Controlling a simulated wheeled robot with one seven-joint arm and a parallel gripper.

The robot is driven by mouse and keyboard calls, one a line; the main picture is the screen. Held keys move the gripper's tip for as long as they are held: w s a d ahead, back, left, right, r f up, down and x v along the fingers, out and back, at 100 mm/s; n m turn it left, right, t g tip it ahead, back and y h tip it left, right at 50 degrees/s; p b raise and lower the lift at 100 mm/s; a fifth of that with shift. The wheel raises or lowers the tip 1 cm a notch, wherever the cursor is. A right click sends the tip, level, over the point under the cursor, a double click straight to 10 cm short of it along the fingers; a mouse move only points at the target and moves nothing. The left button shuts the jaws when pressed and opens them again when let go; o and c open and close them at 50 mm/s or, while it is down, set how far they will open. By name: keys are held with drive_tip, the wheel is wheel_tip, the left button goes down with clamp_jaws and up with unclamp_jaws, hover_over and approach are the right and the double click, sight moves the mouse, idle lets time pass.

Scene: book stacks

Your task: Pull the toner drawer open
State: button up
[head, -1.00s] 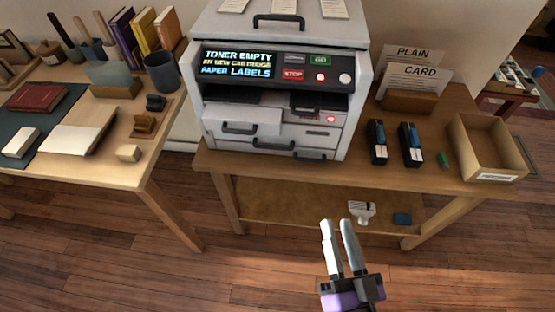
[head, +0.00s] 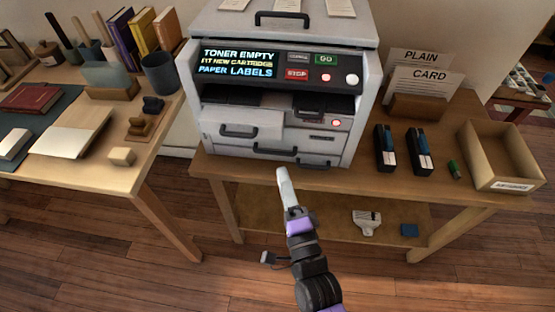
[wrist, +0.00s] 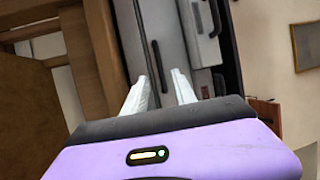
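The printer (head: 365,95) stands on a wooden table, its screen (head: 240,64) reading "TONER EMPTY". Its front has a protruding left drawer (head: 265,123) with a dark handle, a smaller right section (head: 317,148) beside a red light (head: 337,123), and a wide bottom drawer (head: 230,149). My gripper (head: 283,172) is in front of the printer's lower front. In the wrist view, my gripper's fingers (wrist: 160,77) are apart and empty, pointing at the drawer fronts with a dark handle (wrist: 161,66) ahead.
Two black cartridges with blue parts (head: 386,150), a green item (head: 454,169) and an open wooden box (head: 474,160) sit right of the printer. Card holders (head: 417,107) stand behind. A lower shelf (head: 330,205) holds a white brush-like item (head: 367,222). A cluttered desk (head: 90,170) is left.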

drive_tip(key=x, duration=0.5)
drive_tip(key=shift+w+a+r+p, duration=0.1)
drive_tip(key=shift+w+p, duration=0.2)
drive_tip(key=shift+w, duration=0.1)
clamp_jaws()
drive_tip(key=shift+s, duration=0.1)
idle(1.0)
